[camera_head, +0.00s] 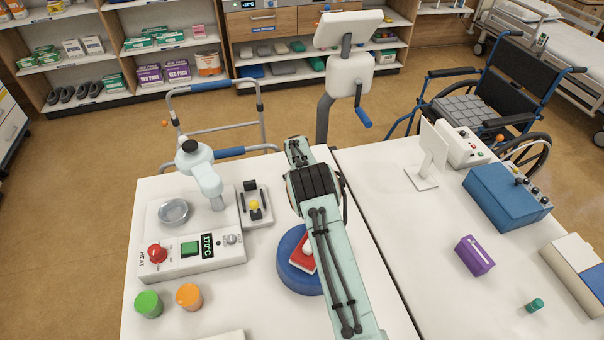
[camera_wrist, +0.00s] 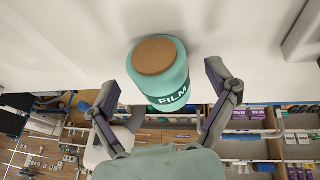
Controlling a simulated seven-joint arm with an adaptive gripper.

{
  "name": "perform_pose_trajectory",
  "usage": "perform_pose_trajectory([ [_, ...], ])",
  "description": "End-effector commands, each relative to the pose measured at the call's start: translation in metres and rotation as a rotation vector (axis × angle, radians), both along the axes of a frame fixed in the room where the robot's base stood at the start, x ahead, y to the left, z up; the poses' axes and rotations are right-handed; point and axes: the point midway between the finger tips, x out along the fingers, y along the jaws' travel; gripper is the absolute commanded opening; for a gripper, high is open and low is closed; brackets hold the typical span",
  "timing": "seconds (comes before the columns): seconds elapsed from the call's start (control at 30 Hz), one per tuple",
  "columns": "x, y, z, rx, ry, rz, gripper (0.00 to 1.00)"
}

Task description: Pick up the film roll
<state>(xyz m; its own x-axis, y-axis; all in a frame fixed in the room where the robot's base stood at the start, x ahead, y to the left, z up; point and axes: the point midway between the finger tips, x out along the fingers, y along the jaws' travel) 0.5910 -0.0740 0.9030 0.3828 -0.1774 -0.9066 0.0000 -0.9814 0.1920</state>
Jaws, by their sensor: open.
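The film roll (camera_wrist: 168,82) is a teal cylinder with a brown round end and a dark band lettered FILM. It shows large in the wrist view, against the white table top (camera_wrist: 60,40). My gripper (camera_wrist: 162,84) is open, with one finger toward each side of the roll and a gap on both sides. The roll is not held. In the head view my arm covers the middle of the left table, and I cannot make out the roll or the fingers there.
Left of my arm is a heating device (camera_head: 192,262). A blue round base (camera_head: 291,276) with a red top is partly under my arm. Green (camera_head: 148,304) and orange (camera_head: 189,296) cylinders stand in front. The right table holds a purple box (camera_head: 474,255) and a small teal item (camera_head: 535,305).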

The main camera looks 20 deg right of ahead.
Motion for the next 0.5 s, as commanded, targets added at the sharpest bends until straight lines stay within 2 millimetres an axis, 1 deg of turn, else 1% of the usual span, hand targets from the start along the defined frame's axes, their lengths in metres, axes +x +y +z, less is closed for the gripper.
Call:
perform_pose_trajectory([
  [0.1, 0.0030, -0.0015, -0.0073, 0.000, 0.000, -0.001, 0.86],
  [0.37, 0.0034, -0.0017, -0.0084, 0.001, 0.000, -0.001, 0.86],
  [0.4, 0.0034, -0.0017, -0.0083, 0.001, 0.000, 0.000, 0.74],
  [0.47, 0.0034, -0.0017, -0.0082, 0.001, 0.000, 0.000, 0.55],
  [0.5, 0.0034, -0.0016, -0.0082, 0.001, 0.000, 0.000, 0.42],
])
